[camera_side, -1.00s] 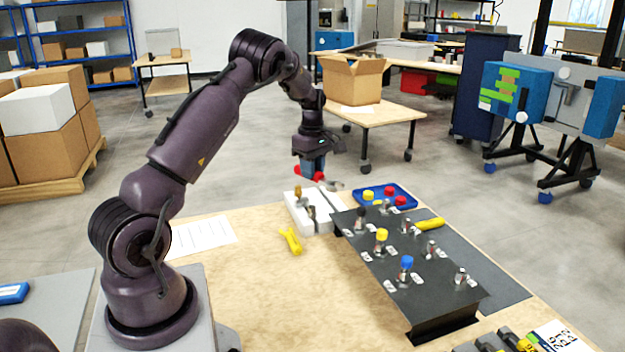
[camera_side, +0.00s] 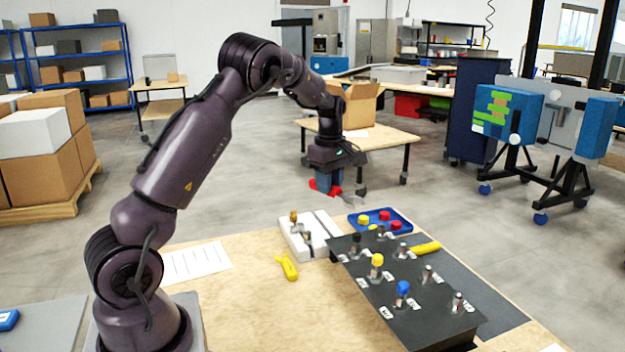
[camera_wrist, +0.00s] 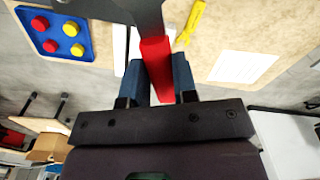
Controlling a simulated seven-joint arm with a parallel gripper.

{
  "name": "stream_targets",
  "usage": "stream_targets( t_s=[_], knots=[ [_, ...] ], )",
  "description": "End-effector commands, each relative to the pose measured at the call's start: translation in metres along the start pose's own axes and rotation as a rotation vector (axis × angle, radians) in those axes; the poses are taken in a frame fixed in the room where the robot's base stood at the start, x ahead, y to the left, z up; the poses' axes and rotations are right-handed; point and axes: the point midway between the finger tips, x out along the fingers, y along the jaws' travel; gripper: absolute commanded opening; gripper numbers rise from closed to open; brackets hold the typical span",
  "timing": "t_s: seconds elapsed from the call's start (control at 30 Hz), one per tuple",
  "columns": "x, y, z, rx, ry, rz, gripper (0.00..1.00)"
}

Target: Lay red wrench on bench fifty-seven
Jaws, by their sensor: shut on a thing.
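My gripper (camera_side: 326,186) is shut on the red wrench (camera_wrist: 156,66). In the wrist view the red handle is between the blue fingers, and the grey head runs off the top edge. In the side view the red handle end (camera_side: 312,185) sticks out left of the fingers, with the grey head to the right. The wrench is held in the air around the far edge of the light wooden bench (camera_side: 240,300). I see no readable number on the bench.
A white holder (camera_side: 309,236) and a blue tray (camera_side: 381,219) with red and yellow caps are near the bench's far edge. A yellow tool (camera_side: 287,267) lies on bare wood near a paper sheet (camera_side: 196,262). A black rack (camera_side: 400,282) with capped fittings stands at right.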

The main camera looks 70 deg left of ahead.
Motion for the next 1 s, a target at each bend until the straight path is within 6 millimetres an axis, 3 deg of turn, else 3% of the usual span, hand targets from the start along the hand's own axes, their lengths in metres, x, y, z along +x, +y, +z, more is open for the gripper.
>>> stream_targets(
  t_s=[0.17,0.3,0.5,0.7,0.93,1.0],
  knots=[
    [-0.004,-0.018,0.076,0.086,0.001,0.002,0.00],
    [-0.005,-0.047,0.139,0.166,0.003,0.004,0.00],
    [-0.004,-0.099,0.206,0.273,0.002,0.005,0.00],
    [-0.001,-0.140,0.243,0.350,-0.001,0.005,0.00],
    [0.003,-0.179,0.267,0.420,-0.005,0.002,0.00],
    [0.016,-0.180,0.266,0.417,-0.001,-0.003,0.00]
  ],
)
